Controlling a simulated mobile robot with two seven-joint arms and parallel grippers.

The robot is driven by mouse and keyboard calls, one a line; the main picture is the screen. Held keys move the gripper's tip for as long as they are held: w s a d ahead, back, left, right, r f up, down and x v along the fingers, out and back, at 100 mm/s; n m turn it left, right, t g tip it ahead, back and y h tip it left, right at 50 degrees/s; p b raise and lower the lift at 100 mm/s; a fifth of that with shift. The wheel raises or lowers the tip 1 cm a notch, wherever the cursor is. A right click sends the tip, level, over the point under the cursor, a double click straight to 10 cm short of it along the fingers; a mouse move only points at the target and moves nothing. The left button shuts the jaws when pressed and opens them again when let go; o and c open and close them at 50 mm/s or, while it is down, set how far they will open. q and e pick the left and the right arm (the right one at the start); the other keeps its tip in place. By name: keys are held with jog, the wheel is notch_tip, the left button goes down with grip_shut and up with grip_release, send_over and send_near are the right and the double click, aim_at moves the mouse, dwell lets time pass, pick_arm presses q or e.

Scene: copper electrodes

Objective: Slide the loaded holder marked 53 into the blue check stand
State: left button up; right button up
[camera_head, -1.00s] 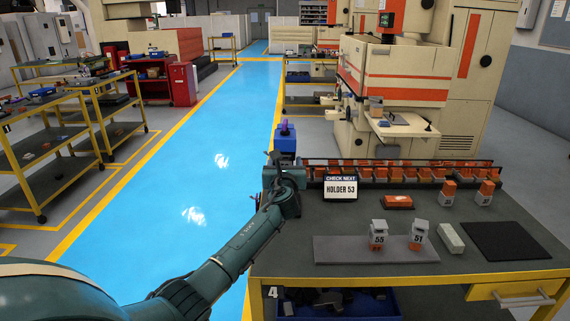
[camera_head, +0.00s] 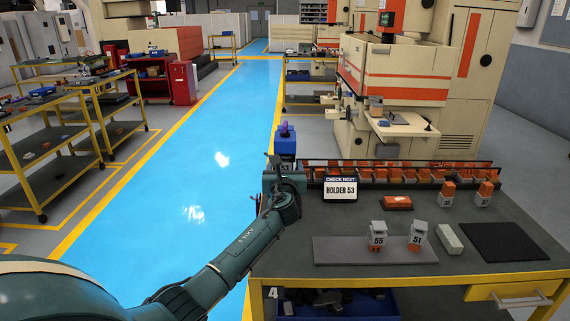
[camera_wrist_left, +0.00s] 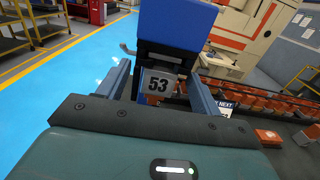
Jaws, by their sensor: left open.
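The holder marked 53 (camera_wrist_left: 158,84) shows in the left wrist view, its grey numbered face toward me, close against the underside of the blue check stand (camera_wrist_left: 178,22) in the picture. How far it sits inside the stand cannot be told. My left gripper (camera_wrist_left: 160,78) is open, with one finger on each side of the holder and gaps between. In the head view the blue stand (camera_head: 285,146), with a purple part on top, is just beyond my left gripper (camera_head: 284,163), and the holder is hidden there. My right gripper is not in view.
A sign (camera_head: 340,188) reads "CHECK NEXT HOLDER 53". Behind it a long rack (camera_head: 400,173) carries several orange holders. A black mat (camera_head: 505,242) lies at right.

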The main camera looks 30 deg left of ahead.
pick_arm(q)
jog(key=shift+p+v, duration=0.9)
jog(key=shift+v, duration=0.45)
jog(key=shift+p+v, duration=0.6)
jog(key=shift+v, duration=0.4)
jog(key=shift+s+d, duration=0.3)
jog(key=shift+s, duration=0.15)
